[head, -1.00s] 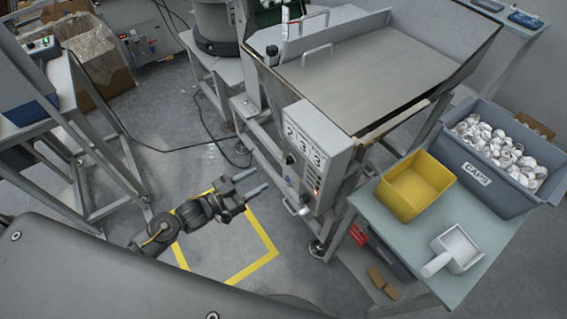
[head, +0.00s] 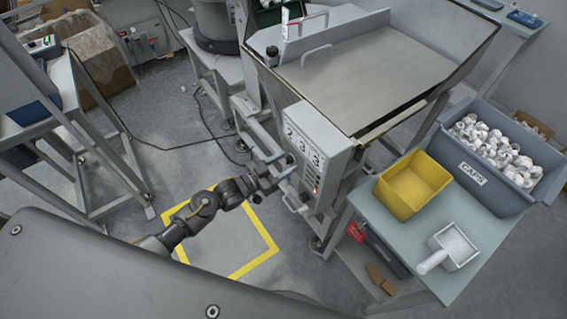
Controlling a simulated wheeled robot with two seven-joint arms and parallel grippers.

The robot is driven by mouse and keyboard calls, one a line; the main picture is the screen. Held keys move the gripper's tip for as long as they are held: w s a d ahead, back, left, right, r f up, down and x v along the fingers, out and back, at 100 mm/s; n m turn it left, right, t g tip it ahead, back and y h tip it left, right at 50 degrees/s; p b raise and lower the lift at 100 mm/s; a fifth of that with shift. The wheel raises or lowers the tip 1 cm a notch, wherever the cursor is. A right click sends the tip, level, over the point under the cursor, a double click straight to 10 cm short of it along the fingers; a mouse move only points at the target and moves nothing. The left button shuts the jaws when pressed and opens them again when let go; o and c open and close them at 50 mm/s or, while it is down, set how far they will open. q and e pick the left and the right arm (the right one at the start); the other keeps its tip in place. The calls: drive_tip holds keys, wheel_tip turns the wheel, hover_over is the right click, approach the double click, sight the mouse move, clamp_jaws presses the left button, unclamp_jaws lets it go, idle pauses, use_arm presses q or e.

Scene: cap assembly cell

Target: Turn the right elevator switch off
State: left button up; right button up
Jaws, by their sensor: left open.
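Whether a finger touches the face I cannot tell. The gripper partly hides the controls below the knob. My right gripper is out of view.
The steel hopper (head: 365,75) rises behind the box. A yellow floor square (head: 265,236) lies below my arm. A cable crosses the floor.

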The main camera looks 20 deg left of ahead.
use_arm(q)
drive_tip(key=c, duration=1)
drive_tip(key=n+p, duration=0.2)
drive_tip(key=n, duration=0.1)
drive_tip(key=shift+d+r+n, duration=0.1)
drive_tip(key=shift+r+n, duration=0.05)
drive_tip(key=shift+n, duration=0.15)
drive_tip(key=n+p, duration=0.2)
drive_tip(key=n, duration=0.3)
drive_tip(key=shift+s+d, duration=0.1)
drive_tip(key=shift+s, duration=0.05)
drive_tip(key=shift+n, duration=0.3)
drive_tip(key=o, duration=1)
